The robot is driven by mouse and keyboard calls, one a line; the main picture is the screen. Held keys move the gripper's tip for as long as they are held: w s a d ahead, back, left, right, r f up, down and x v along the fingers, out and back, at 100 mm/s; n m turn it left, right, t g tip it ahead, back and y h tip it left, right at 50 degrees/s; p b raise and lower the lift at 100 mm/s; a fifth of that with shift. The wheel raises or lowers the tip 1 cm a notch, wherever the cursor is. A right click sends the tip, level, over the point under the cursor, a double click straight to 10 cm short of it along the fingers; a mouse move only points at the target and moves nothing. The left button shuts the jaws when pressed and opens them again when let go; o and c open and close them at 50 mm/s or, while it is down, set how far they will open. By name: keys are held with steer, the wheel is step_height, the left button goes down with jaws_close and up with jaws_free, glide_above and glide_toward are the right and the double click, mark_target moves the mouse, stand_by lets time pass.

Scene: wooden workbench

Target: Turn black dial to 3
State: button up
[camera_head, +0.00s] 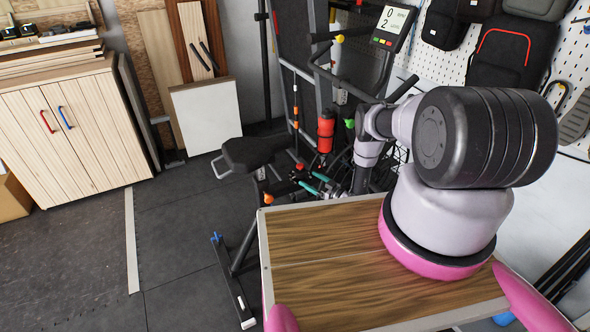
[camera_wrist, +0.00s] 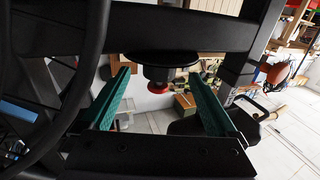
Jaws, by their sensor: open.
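An exercise bike stands beyond the bench in the head view, with a tilted display (camera_head: 392,22) reading "0" above "2". In the wrist view, a round black knob (camera_wrist: 158,73) with a red end hangs below a black disc on the bike's dark frame; it looks like the black dial. I see no number on it. My gripper (camera_head: 314,183) has teal fingers and is down by the bike's frame. In the wrist view my gripper (camera_wrist: 159,78) is open, one finger on each side of the knob, with gaps at both sides. The head view does not clearly show the dial.
Black frame bars (camera_wrist: 180,35) cross close above the fingers in the wrist view. The bike's saddle (camera_head: 245,152) and a red bottle (camera_head: 326,131) are near my gripper. A wooden bench top (camera_head: 335,245) is in front. A cabinet (camera_head: 75,130) stands left; floor between is clear.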

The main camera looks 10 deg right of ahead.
mark_target(298, 170)
steer(key=x, duration=0.9)
steer(key=shift+a, duration=0.1)
steer(key=c, duration=1.4)
steer(key=shift+o, duration=0.2)
steer(key=m+t+h, duration=0.1)
steer(key=m+h, duration=0.1)
steer(key=h, duration=0.1)
steer(key=d+m+t+h, duration=0.1)
steer(key=m+t+h, duration=0.1)
steer(key=h, duration=0.1)
steer(key=shift+w+m, duration=0.25)
steer(key=shift+m, duration=0.05)
steer(key=shift+d+m+t+h, duration=0.1)
steer(key=shift+d+m+h, duration=0.1)
steer(key=shift+m+h, duration=0.8)
steer(key=shift+d+m+t+h, duration=0.15)
steer(key=shift+m+h, duration=0.3)
steer(key=shift+h, duration=0.95)
steer(key=shift+d+m+t+h, duration=0.1)
steer(key=shift+d+m+h, duration=0.1)
steer(key=shift+m+h, duration=0.8)
steer(key=shift+h, duration=0.4)
steer(key=shift+f, duration=0.1)
